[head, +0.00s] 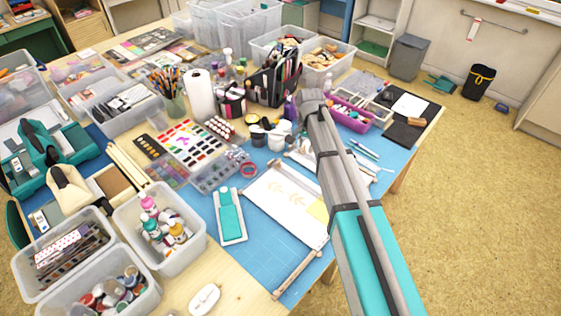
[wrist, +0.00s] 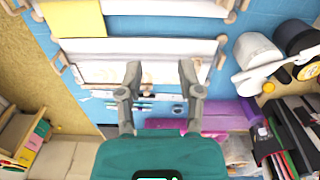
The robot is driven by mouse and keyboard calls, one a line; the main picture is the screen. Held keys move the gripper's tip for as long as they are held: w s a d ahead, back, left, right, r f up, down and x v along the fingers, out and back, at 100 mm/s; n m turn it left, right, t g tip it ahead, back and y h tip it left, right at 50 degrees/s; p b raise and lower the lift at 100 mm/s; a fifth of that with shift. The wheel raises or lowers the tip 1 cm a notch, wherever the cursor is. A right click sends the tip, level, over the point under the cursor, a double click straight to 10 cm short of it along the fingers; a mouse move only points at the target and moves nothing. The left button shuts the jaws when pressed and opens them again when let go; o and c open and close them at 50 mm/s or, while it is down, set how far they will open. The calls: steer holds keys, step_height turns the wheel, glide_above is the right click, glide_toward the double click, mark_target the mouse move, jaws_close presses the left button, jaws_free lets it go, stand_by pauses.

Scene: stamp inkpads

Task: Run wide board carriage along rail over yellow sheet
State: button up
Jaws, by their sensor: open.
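The yellow sheet (head: 318,210) lies at the right end of a white panel (head: 275,197) with faint arrow marks, on the blue mat; my arm hides part of this area. The wrist view shows the yellow sheet (wrist: 72,17) at top left. Below it a wide white board (wrist: 140,48) with wooden end pieces spans the view; it looks like the carriage, but I cannot tell how it sits on a rail. My gripper (wrist: 160,70) is open, its fingers apart over the board's lower part. Contact is unclear, and nothing shows gripped. In the head view my arm hides the gripper.
A narrow wood-ended strip (head: 297,275) lies at the mat's front edge. A teal tool on a white tray (head: 230,215) stands left of the panel. White cups (head: 277,136) and a purple tray (head: 350,115) stand behind. Blue mat (head: 245,260) is bare in front.

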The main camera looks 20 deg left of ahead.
steer(key=m, duration=0.1)
glide_above(278, 162)
steer(key=shift+a+r, duration=0.1)
steer(key=shift+r, duration=0.25)
steer(key=shift+f, duration=0.1)
step_height(278, 162, down, 14)
steer(key=b, duration=1.3)
steer(key=shift+r, duration=0.2)
jaws_close()
stand_by(0.3)
